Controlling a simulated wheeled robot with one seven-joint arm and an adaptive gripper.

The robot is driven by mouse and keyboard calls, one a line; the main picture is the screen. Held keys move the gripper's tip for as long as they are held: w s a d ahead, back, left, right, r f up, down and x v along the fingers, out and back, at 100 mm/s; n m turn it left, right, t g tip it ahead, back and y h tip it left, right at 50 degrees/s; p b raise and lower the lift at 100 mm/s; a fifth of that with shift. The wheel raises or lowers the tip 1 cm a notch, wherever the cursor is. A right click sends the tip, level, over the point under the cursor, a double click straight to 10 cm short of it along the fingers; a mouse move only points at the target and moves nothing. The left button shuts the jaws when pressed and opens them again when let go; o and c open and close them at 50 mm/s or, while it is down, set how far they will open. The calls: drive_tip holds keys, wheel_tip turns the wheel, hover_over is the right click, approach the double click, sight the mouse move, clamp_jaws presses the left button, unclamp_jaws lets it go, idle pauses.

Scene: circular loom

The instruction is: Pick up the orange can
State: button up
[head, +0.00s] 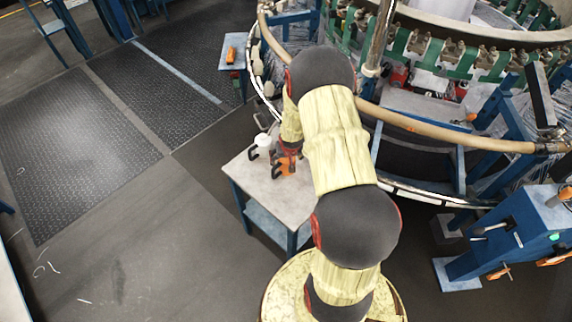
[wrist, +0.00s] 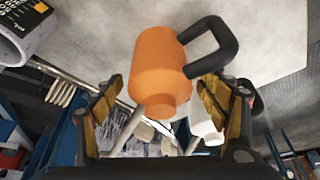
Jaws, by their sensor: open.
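The orange can (wrist: 158,62) with a black handle (wrist: 222,45) fills the middle of the wrist view, in front of the pale table top. In the head view the orange can (head: 287,167) shows at the table's right side, partly hidden by my wrist. My gripper (wrist: 160,92) is open. One finger is left of the can's lower end and the other is right of it, with gaps showing. I cannot tell how deep the can sits between the fingers.
A small blue-legged table (head: 252,185) bears a white can (head: 264,141) with a black handle close to the orange can. A labelled white container (wrist: 22,30) shows at the wrist view's top left. The loom's wooden ring (head: 440,128) curves behind my arm. Floor at left is clear.

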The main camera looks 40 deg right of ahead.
drive_tip(key=shift+b+x, duration=0.35)
drive_tip(key=shift+x, duration=1.2)
drive_tip(key=shift+c, duration=1.2)
drive_tip(key=c, duration=1.1)
drive_tip(key=shift+c, duration=0.9)
